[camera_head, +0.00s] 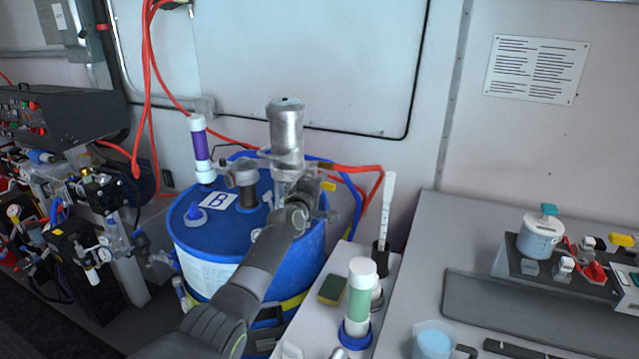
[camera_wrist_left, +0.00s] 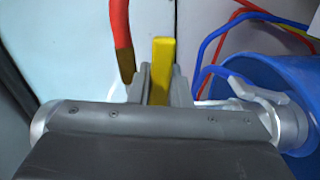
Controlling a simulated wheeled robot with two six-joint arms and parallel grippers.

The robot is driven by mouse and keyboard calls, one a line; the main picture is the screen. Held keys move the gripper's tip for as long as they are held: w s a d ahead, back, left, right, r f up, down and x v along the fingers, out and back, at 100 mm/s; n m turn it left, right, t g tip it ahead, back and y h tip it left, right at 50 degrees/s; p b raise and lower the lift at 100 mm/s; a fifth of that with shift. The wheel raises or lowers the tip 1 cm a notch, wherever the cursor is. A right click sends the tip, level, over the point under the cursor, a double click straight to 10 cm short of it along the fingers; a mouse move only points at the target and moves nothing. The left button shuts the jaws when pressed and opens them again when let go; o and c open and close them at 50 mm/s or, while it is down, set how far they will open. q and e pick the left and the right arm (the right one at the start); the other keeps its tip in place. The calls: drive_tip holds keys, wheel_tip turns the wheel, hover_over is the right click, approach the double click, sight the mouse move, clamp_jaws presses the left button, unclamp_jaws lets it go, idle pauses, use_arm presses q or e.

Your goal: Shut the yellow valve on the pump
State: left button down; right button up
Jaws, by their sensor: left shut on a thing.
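The pump (camera_head: 285,135) is a silver cylinder standing on top of the blue drum marked B (camera_head: 250,245). The yellow valve (camera_head: 329,186) shows as a small yellow handle at the pump's right side, by the red hose. My left gripper (camera_head: 318,182) is at that handle. In the left wrist view the yellow valve's handle (camera_wrist_left: 163,60) stands upright between the two fingers of the left gripper (camera_wrist_left: 158,88), which is shut on it. The valve body is hidden behind the gripper. My right gripper is in neither view.
A red hose (camera_head: 350,168) runs right from the pump, and blue hoses curve behind it. A purple-banded tube (camera_head: 201,150) stands on the drum. A narrow bench (camera_head: 312,325) holds a green-banded bottle (camera_head: 361,290) and a sponge (camera_head: 331,289).

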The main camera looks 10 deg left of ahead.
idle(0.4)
use_arm(q)
drive_tip(key=c, duration=1.6)
unclamp_jaws()
drive_tip(key=shift+s+a+p, duration=0.45)
drive_tip(key=shift+s+a, duration=0.1)
drive_tip(key=shift+s, duration=2.3)
drive_tip(key=shift+s+a+p, duration=0.45)
drive_tip(key=shift+s+a, duration=0.1)
drive_tip(key=shift+s, duration=2.3)
drive_tip(key=shift+s+a+p, duration=0.45)
drive_tip(key=shift+s+a, duration=0.1)
drive_tip(key=shift+s, duration=2.3)
